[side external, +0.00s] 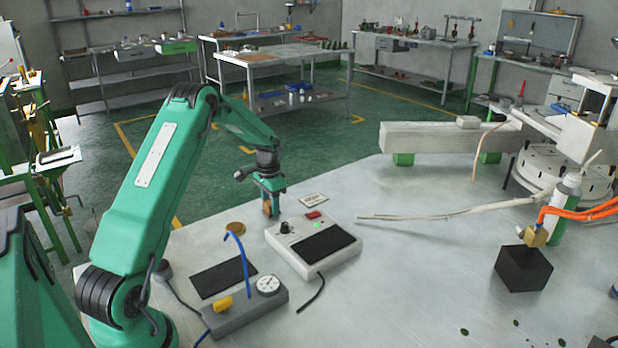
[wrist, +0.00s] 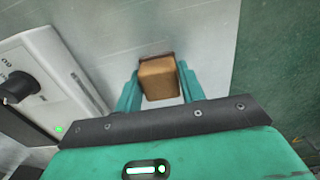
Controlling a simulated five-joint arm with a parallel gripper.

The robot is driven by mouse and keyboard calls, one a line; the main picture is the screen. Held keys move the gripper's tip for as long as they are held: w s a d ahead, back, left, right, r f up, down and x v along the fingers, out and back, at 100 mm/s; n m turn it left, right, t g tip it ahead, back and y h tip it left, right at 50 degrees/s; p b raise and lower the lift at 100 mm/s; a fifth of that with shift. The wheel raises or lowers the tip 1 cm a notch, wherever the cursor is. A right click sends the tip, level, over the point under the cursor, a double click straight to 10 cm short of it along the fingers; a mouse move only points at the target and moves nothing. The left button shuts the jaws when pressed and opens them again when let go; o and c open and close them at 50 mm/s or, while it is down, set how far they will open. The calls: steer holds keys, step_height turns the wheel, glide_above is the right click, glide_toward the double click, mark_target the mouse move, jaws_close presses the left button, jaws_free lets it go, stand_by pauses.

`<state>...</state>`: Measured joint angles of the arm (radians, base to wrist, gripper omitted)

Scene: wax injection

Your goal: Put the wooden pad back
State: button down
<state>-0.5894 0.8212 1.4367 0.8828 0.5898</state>
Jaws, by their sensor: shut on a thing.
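The wooden pad is a brown block (wrist: 160,80) held between the two green fingers of my gripper (wrist: 158,92) in the wrist view. In the side view my gripper (side external: 270,205) points down at the table's far edge, behind the white control box (side external: 285,252). The pad (side external: 266,208) shows there as a small brown patch at the fingers. My gripper is shut on it. I cannot tell whether the pad touches the table.
A round tan disc (side external: 235,228), a black mat (side external: 212,282) and a grey gauge box (side external: 248,310) with a blue hose lie nearer. A white card (side external: 313,199) lies behind the control box. A black cube (side external: 523,270) stands right.

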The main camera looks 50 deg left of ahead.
mark_target(270, 202)
steer(key=c, duration=0.9)
jaws_free()
steer(key=shift+o, duration=0.2)
step_height(270, 202, up, 12)
steer(key=shift+r, duration=0.15)
steer(key=shift+d, duration=0.1)
